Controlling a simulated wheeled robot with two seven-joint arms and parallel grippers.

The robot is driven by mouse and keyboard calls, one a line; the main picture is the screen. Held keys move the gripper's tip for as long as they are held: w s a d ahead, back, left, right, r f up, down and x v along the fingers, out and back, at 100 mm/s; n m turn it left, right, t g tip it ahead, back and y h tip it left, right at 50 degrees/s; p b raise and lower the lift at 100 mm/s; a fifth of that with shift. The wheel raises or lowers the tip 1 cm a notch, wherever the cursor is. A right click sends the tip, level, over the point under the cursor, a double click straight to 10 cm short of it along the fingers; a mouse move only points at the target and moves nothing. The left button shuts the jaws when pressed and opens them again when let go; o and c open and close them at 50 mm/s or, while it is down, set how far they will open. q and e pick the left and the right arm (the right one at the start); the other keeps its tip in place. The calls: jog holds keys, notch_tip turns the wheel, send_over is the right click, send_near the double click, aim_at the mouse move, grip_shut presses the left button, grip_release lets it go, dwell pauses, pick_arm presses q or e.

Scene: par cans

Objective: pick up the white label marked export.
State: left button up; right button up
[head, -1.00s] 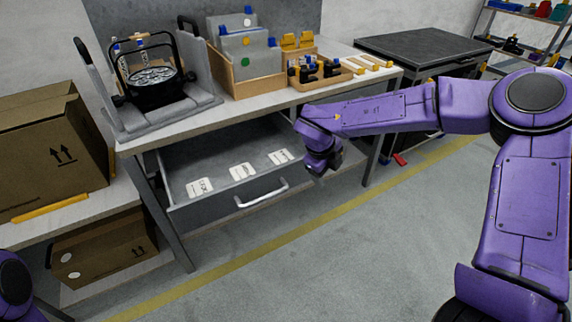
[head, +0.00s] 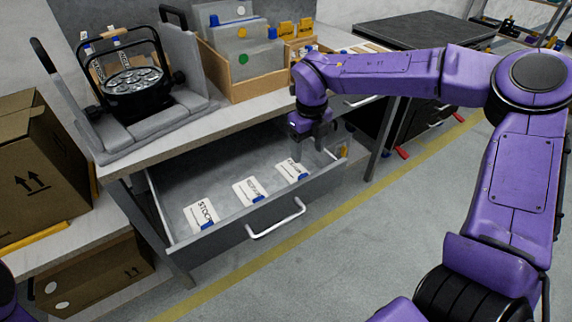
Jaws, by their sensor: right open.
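Three white labels with blue tabs lie in the open grey drawer (head: 226,174). The left label (head: 201,213) reads STOCK. The middle label (head: 249,191) and the right label (head: 290,169) carry black print too small to read surely, so I cannot tell which is marked export. My right gripper (head: 311,150) points down over the right end of the drawer, close to the right label. It is open and empty; the exact gap between its fingers and the label is unclear. My left gripper is out of view; only a bit of my left arm shows at the lower left.
The drawer's front has a white handle (head: 276,219). The workbench top (head: 185,128) above carries a par can (head: 134,82) in a grey cradle and a wooden file box (head: 240,88). Cardboard boxes (head: 40,175) stand at left. The floor in front is clear.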

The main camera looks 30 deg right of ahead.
aim_at(304, 175)
jog(key=f, duration=0.6)
jog(key=w+f, duration=0.1)
jog(key=f, duration=0.3)
jog(key=shift+f+b, duration=0.1)
jog(key=shift+b, duration=0.3)
jog(key=c, duration=1.1)
